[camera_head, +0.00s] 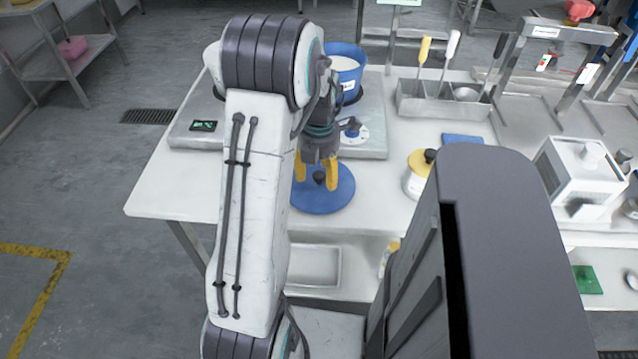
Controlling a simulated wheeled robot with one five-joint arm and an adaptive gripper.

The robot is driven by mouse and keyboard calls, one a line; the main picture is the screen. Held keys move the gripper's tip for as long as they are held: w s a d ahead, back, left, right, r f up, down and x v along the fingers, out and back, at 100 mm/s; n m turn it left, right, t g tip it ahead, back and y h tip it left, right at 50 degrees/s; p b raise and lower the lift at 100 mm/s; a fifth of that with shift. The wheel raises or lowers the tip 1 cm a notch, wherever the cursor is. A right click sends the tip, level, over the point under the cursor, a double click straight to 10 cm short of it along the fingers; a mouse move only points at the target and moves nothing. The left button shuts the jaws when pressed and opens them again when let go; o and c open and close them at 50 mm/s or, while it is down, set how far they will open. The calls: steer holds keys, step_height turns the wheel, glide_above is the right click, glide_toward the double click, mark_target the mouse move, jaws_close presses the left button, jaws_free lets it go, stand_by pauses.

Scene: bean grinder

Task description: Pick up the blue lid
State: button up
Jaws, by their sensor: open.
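The blue lid (325,199) is a flat round disc lying on the white table (165,188) near its front edge. It has a small dark knob (319,177) at its middle. My gripper (317,182) points down over the lid, with its two yellow fingers open on either side of the knob. The fingers are apart from each other, and I cannot tell whether they touch the knob. My arm hides the left part of the lid.
Behind my gripper stands a blue container (346,62) with pale contents, on a grey scale (372,140). A jar with a yellow lid (421,161) stands to the right. A metal utensil holder (420,104) is at the back. A white machine (580,170) stands farther right.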

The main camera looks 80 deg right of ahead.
steer(key=shift+f, duration=0.55)
steer(key=shift+c, duration=0.4)
jaws_close()
